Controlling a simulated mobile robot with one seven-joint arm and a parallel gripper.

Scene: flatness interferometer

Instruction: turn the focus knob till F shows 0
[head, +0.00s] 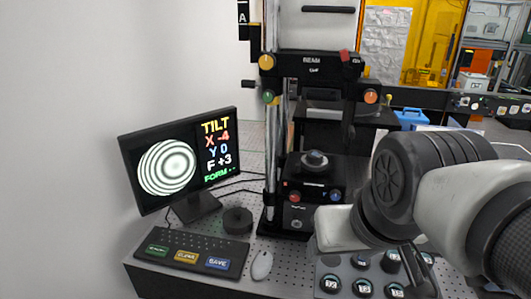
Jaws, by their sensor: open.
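The monitor (180,160) at left shows round black-and-white fringes beside the readout TILT, X -4, Y 0, F +3 and FORM. The black instrument (313,172) stands at the centre. Its lower front has a red knob (295,197), a blue knob (335,195) and a dark knob with a pale centre (296,224). Labels are too small to read, so I cannot tell which knob is focus. My gripper (340,230) is just right of and in front of the lower knobs, apparently empty; its fingers are mostly hidden and no contact shows.
A button panel (190,253), a black round puck (237,220) and a white mouse (262,265) lie on the perforated bench. A tray (340,270) of several round dark pieces sits below my arm. More coloured knobs, including green (268,97) and orange (371,96), are higher up.

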